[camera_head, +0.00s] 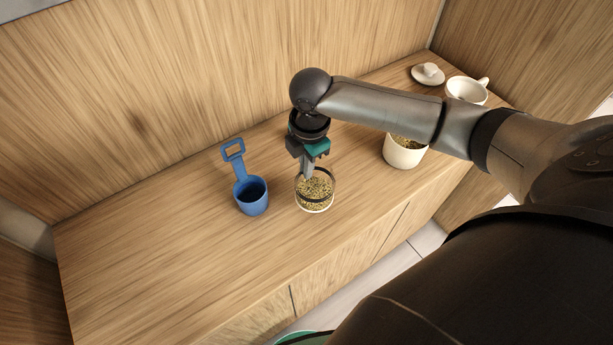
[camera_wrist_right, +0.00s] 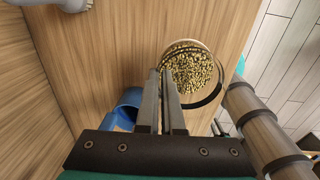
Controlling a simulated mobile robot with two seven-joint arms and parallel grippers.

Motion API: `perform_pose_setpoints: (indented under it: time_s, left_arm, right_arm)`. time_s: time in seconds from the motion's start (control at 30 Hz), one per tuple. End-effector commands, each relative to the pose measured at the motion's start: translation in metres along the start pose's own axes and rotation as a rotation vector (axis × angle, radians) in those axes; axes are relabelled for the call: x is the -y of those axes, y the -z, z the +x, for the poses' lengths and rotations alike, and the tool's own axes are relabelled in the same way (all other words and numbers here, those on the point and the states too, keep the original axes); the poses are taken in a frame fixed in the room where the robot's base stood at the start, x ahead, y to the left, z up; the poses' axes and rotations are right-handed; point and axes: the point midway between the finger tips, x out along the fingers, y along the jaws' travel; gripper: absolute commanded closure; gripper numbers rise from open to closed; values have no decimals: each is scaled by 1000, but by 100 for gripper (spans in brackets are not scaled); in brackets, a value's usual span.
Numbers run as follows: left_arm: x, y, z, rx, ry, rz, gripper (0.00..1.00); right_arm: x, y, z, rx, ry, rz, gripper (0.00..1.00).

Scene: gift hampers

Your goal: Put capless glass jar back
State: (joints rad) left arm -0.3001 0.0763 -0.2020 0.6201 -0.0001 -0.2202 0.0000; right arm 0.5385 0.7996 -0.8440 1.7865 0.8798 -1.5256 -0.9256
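The capless glass jar (camera_head: 315,193) stands on the wooden counter, filled with yellow-brown grains and with a dark ring around its rim. It also shows in the right wrist view (camera_wrist_right: 190,72). My right gripper (camera_head: 306,170) points down at the jar's back-left rim. In the right wrist view its two fingers (camera_wrist_right: 160,72) are nearly together with a thin gap, one on each side of the jar's wall. They look closed on the jar, though the exact contact is hard to see. My left gripper is not in view.
A blue scoop (camera_head: 251,196) stands just left of the jar. A white container (camera_head: 403,152) of grains is to the right, partly under my right arm. A white cup (camera_head: 466,90) and a white lid (camera_head: 428,75) are farther back. The counter's left side (camera_head: 140,250) is clear.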

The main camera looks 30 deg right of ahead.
Motion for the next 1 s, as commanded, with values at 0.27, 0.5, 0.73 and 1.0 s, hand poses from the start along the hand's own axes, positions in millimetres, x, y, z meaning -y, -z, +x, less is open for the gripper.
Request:
perform_pose_setpoints:
  time_s: [0.27, 0.5, 0.73, 1.0]
  left_arm:
    - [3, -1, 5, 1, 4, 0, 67]
    - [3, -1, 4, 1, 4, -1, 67]
    - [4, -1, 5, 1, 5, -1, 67]
    - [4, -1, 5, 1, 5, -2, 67]
  right_arm:
    - [3, 0, 37, 0, 4, 0, 100]
    - [3, 0, 40, 0, 0, 0, 100]
    - [4, 0, 43, 1, 2, 0, 92]
    - [4, 0, 43, 0, 2, 0, 66]
